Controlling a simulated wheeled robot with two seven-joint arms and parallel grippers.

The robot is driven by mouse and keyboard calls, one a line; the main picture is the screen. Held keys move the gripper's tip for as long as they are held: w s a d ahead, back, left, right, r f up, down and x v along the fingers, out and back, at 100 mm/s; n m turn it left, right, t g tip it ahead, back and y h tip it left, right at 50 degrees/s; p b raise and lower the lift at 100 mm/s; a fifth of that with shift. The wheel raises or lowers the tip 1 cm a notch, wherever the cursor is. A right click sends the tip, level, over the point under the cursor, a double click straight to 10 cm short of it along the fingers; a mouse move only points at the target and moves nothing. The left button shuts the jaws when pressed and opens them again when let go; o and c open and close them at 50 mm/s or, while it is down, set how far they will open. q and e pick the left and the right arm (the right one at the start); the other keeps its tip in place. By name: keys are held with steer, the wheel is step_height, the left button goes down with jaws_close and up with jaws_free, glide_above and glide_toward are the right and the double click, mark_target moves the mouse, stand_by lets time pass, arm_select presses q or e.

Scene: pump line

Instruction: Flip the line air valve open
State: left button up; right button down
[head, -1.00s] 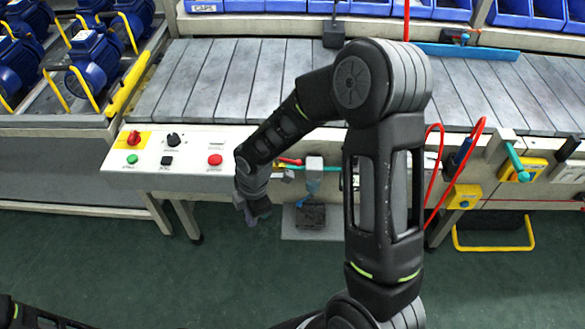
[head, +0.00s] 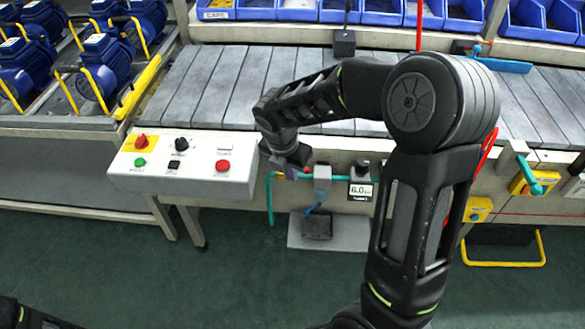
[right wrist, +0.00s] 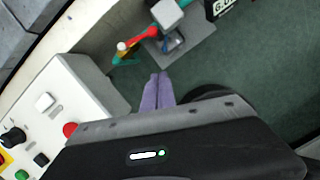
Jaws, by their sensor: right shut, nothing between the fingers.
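The line air valve shows in the right wrist view as a red lever (right wrist: 142,37) on a brass and green pipe fitting, left of a grey block. The lever runs along the pipe toward the block. In the head view the valve (head: 306,170) is partly hidden by my right gripper (head: 292,172). The gripper's purple fingers (right wrist: 157,92) are shut and empty, pointing toward the valve. In the right wrist view they lie below the lever, with a gap in the picture; whether they touch it is unclear. My left gripper is out of view.
A control box (head: 185,165) with several buttons stands left of the valve, close to my right gripper. A gauge reading 6.0 (head: 361,191) is to its right. The slatted conveyor (head: 240,85) runs behind.

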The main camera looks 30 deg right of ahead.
mark_target(306, 173)
steer(key=w+d+f, duration=0.2)
steer(key=d+f, duration=0.3)
steer(key=f, duration=0.1)
steer(key=shift+w+f+p, duration=0.25)
steer(key=shift+w+p, duration=0.15)
steer(key=shift+d, duration=0.1)
steer(key=shift+w+d+r+n+p, duration=0.2)
steer(key=shift+d+n+p, duration=0.55)
steer(key=shift+p, duration=0.45)
steer(key=shift+f, duration=0.2)
steer(key=shift+a, duration=0.15)
